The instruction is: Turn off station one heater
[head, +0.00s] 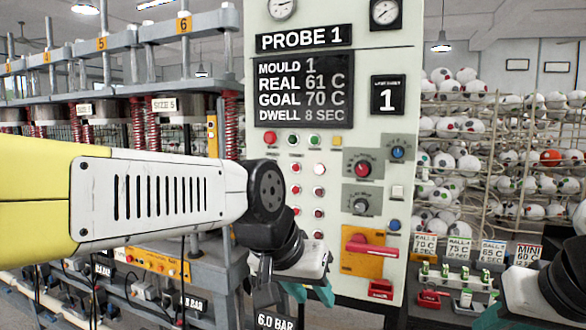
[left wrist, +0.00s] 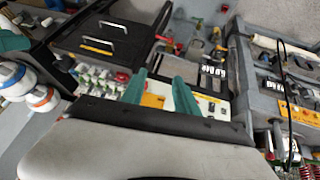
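The pale station control panel (head: 340,150) stands in the middle of the head view, with a display (head: 304,90) reading Mould 1, real 61 C, goal 70 C, and a label "1" (head: 388,95). Low on it is a red rotary handle (head: 372,247) on a yellow plate (head: 362,264). My left gripper (head: 310,291) is in front of the panel's lower left, left of and below the handle. In the left wrist view its teal fingers (left wrist: 165,92) are apart and empty, with the yellow plate (left wrist: 153,99) showing between them. My right gripper (head: 490,318) is mostly cut off at the lower right.
Rows of red, green and white buttons (head: 295,167) and knobs (head: 362,169) cover the panel. Press columns and red springs (head: 152,125) stand at left. Ball racks (head: 500,140) stand behind at right, above temperature cards (head: 459,249) and a row of small bottles (head: 455,277).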

